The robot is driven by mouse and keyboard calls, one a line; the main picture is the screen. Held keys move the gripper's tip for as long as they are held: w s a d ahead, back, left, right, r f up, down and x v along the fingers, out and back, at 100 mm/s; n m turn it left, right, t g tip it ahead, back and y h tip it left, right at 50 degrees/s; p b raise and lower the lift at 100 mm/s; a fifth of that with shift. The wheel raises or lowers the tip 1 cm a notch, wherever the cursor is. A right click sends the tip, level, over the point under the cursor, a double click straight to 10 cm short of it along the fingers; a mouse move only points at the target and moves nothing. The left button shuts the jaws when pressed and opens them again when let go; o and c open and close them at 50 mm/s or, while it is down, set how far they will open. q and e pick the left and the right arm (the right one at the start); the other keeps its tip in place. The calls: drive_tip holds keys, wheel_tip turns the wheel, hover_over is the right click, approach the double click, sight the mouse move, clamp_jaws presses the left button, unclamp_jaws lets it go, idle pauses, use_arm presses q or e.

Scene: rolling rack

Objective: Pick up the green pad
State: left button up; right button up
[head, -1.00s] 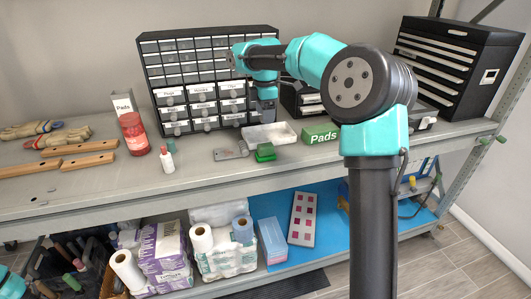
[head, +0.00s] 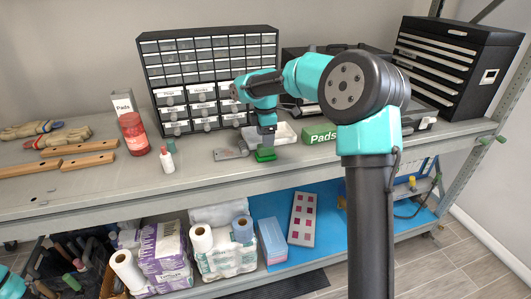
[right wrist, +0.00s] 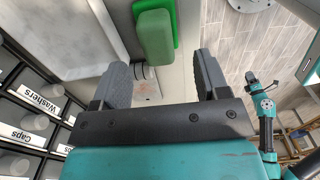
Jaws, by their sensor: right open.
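The green pad (head: 265,155) lies on the bench top in front of a white tray, with a duller green block on a brighter green base. In the right wrist view the green pad (right wrist: 155,36) shows at the top, beyond the fingertips. My right gripper (head: 267,142) is just above and at the pad in the head view, hiding part of it. In the right wrist view my right gripper (right wrist: 163,78) has its two fingers wide apart, with nothing held between them. My left gripper (right wrist: 251,78) is small and distant in the right wrist view; its jaws are unclear.
A white tray (head: 286,133) is right behind the pad, and a grey metal tool (head: 231,153) lies to its left. A drawer cabinet (head: 205,62) rises behind. The bench front (head: 215,177) is clear.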

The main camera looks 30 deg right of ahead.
sight(265, 151)
drive_tip(key=shift+w+d+f, duration=0.1)
drive_tip(key=shift+d+f, duration=0.05)
drive_tip(key=shift+f, duration=2.2)
drive_tip(key=shift+c, duration=0.3)
drive_tip(key=c, duration=1.1)
drive_tip(key=shift+o, duration=0.2)
drive_tip(key=shift+r, duration=0.1)
